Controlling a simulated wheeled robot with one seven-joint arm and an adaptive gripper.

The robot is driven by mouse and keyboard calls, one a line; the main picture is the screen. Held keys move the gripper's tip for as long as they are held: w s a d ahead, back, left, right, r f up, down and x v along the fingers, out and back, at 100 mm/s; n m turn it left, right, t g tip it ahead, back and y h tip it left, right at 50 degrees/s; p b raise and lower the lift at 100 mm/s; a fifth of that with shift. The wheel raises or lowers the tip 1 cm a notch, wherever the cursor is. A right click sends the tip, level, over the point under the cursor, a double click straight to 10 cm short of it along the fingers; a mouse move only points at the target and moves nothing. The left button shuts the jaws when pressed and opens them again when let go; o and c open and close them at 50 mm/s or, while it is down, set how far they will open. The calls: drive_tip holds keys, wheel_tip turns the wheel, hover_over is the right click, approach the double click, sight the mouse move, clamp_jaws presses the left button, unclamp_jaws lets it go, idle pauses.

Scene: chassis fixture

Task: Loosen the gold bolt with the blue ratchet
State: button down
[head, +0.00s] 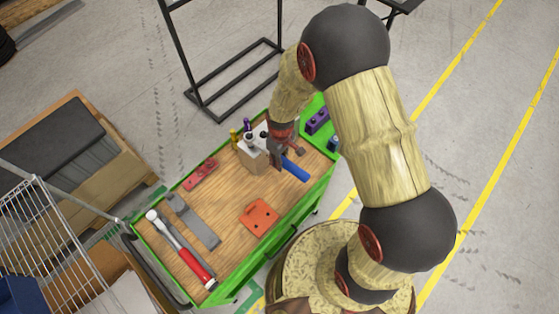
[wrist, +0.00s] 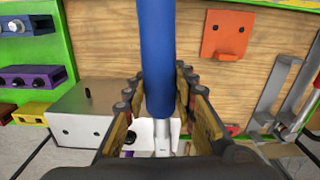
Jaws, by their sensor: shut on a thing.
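My gripper (head: 277,152) is shut on the blue ratchet (head: 296,171) above the workbench. In the wrist view the ratchet's blue handle (wrist: 157,55) runs between my two fingers, with a silver shank below; its working end is hidden by my gripper. A gold block (wrist: 30,115) shows at the left of the wrist view, beside a purple block (wrist: 33,78) and a blue one (wrist: 18,27). The gold bolt itself is too small to make out there. The gold block is hidden behind my arm in the head view.
A tool holder (head: 252,158) with gold and purple handles stands beside my gripper.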

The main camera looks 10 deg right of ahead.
drive_tip(key=shift+w+d+f+n, duration=0.1)
drive_tip(key=shift+w+d+n, duration=0.3)
drive_tip(key=shift+d+n, duration=0.1)
idle(0.4)
drive_tip(key=shift+w+d+n+b, duration=0.4)
drive_tip(key=shift+w+d+n, duration=0.3)
drive_tip(key=shift+w+n, duration=0.15)
drive_tip(key=shift+w+d, duration=0.1)
drive_tip(key=shift+w, duration=0.05)
drive_tip(key=shift+w+d+n+b, duration=0.3)
drive_tip(key=shift+w+d+n, duration=0.15)
drive_tip(key=shift+w+n, duration=0.3)
idle(0.6)
drive_tip(key=shift+w+d+n+b, duration=0.2)
drive_tip(key=shift+w+d+n, duration=0.05)
drive_tip(key=shift+w+n, duration=0.2)
drive_tip(key=shift+w+d+n+b, duration=0.15)
drive_tip(key=shift+w+d+n, duration=0.05)
drive_tip(key=shift+w+n, duration=0.2)
drive_tip(key=shift+w, duration=0.1)
